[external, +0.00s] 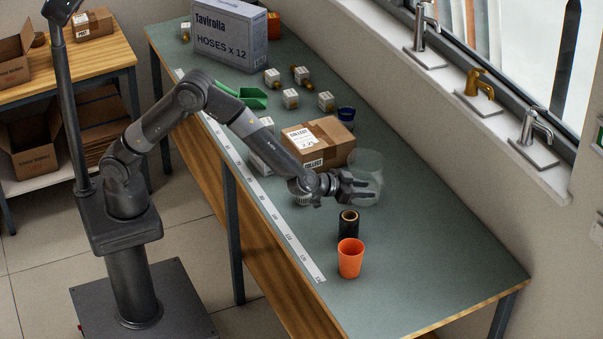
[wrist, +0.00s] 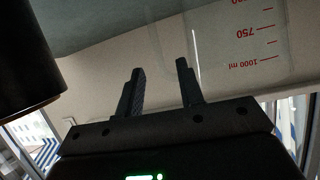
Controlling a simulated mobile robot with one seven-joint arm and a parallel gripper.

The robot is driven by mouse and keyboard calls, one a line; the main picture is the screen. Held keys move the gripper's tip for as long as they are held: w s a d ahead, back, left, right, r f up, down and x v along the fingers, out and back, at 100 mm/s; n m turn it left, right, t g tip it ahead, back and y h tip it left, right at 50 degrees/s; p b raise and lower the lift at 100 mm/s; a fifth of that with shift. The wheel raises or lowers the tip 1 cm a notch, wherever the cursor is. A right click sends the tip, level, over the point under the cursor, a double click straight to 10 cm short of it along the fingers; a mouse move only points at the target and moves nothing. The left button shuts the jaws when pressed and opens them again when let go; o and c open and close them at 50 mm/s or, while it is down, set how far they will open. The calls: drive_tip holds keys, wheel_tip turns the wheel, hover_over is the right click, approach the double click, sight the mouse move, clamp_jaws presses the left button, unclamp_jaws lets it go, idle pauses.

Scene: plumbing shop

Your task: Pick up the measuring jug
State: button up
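The measuring jug (external: 368,162) is clear and see-through and stands on the green bench top, right of the cardboard box. In the wrist view its clear wall (wrist: 228,52) with red marks, 750 and 1000 ml, fills the upper right. My gripper (external: 364,189) is level with the jug and overlaps its near side in the external view. In the wrist view the two dark fingers of my gripper (wrist: 159,68) are apart, with the jug's edge behind them. I see nothing clearly clamped between them. Whether a finger touches the jug, I cannot tell.
A black roll (external: 348,225) and an orange cup (external: 350,259) stand close in front of the jug. A taped cardboard box (external: 320,140) and a dark blue container (external: 346,114) are behind. The bench's right front is clear. The wall and window sill (external: 480,100) run along the far side.

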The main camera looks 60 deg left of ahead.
drive_tip(key=x, duration=0.5)
clamp_jaws()
idle(0.3)
drive_tip(key=shift+r, duration=0.1)
